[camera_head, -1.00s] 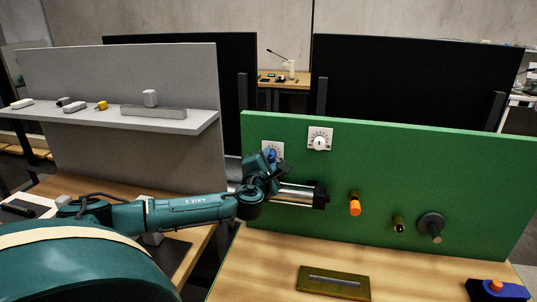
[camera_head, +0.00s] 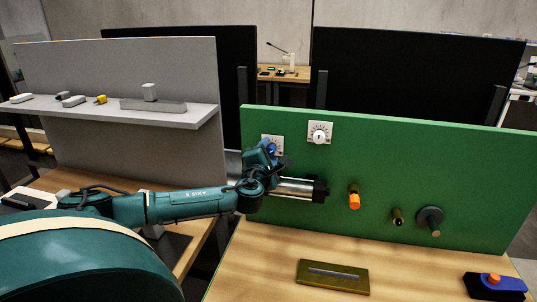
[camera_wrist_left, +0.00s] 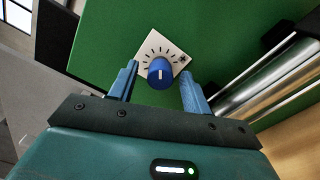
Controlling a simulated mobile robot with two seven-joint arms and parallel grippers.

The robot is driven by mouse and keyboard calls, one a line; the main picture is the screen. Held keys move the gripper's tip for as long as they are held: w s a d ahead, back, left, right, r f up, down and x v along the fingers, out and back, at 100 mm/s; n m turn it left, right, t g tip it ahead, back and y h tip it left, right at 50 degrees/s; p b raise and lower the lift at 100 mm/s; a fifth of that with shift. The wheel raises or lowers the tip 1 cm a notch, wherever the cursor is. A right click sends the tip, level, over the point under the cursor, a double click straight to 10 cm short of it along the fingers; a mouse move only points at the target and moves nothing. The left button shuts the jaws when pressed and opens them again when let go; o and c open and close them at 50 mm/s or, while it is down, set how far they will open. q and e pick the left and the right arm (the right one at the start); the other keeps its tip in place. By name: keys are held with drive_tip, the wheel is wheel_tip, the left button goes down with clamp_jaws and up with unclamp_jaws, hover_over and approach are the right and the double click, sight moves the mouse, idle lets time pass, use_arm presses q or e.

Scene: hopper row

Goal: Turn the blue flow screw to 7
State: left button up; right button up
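The blue flow screw (camera_wrist_left: 160,71) is a round knob with a white pointer line, on a white square dial plate (camera_wrist_left: 150,47) with dark tick marks. Its pointer looks roughly upright in the left wrist view; the dial figures are too small to read. My left gripper (camera_wrist_left: 158,75) is open, its two blue fingers on either side of the knob with a gap at each side. In the head view my left gripper (camera_head: 270,149) is at the left dial plate (camera_head: 279,140) on the green panel (camera_head: 380,150) and hides most of that dial. My right gripper is not in view.
A second dial with a white knob (camera_head: 319,133) is up and to the right. A metal cylinder (camera_head: 300,188), an orange-tipped handle (camera_head: 354,198) and a dark round knob (camera_head: 430,219) stick out of the panel. A brass-coloured block (camera_head: 333,276) lies on the wooden table.

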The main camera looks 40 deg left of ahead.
use_arm(q)
drive_tip(key=shift+s+d+f, duration=0.1)
drive_tip(key=shift+s+d, duration=0.1)
drive_tip(key=shift+s, duration=0.25)
drive_tip(key=b+v, duration=0.2)
drive_tip(key=v, duration=1)
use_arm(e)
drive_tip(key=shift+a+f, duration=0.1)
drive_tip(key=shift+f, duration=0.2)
use_arm(q)
drive_tip(key=shift+s+d, duration=0.1)
